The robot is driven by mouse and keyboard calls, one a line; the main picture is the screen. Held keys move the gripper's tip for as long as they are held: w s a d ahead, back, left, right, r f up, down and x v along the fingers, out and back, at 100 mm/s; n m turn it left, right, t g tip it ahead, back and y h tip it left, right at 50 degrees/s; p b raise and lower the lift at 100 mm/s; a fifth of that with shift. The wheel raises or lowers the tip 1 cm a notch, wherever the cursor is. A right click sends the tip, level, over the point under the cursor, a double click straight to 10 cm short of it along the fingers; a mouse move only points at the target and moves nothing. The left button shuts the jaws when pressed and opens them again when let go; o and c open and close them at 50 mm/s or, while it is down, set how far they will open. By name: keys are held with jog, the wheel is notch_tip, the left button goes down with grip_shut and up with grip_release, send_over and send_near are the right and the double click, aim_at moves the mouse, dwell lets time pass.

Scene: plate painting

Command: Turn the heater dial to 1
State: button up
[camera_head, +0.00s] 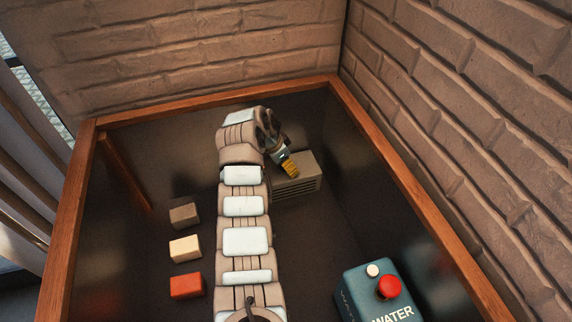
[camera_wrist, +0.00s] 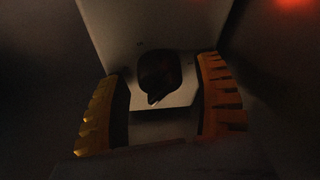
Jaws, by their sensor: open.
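The heater (camera_head: 298,182) is a grey-beige box with a slotted front, standing at the back of the dark table. In the wrist view its panel (camera_wrist: 130,35) fills the upper middle, with the black dial (camera_wrist: 159,76) on it. The dial's pointed end faces down and slightly left. Any numbers on the panel are too dark to read. My gripper (camera_wrist: 162,105) is open, with one yellow ribbed finger on each side of the dial and apart from it. In the head view my gripper (camera_head: 290,165) is over the heater's left part, and the dial is hidden.
Grey-brown (camera_head: 184,214), cream (camera_head: 185,249) and red (camera_head: 186,286) blocks lie left of my arm. A blue water box (camera_head: 372,290) with a red button (camera_head: 389,287) stands at front right. A wooden rim (camera_head: 405,180) and brick walls bound the table. Its right middle is clear.

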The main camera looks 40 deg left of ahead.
jog(key=c, duration=1.2)
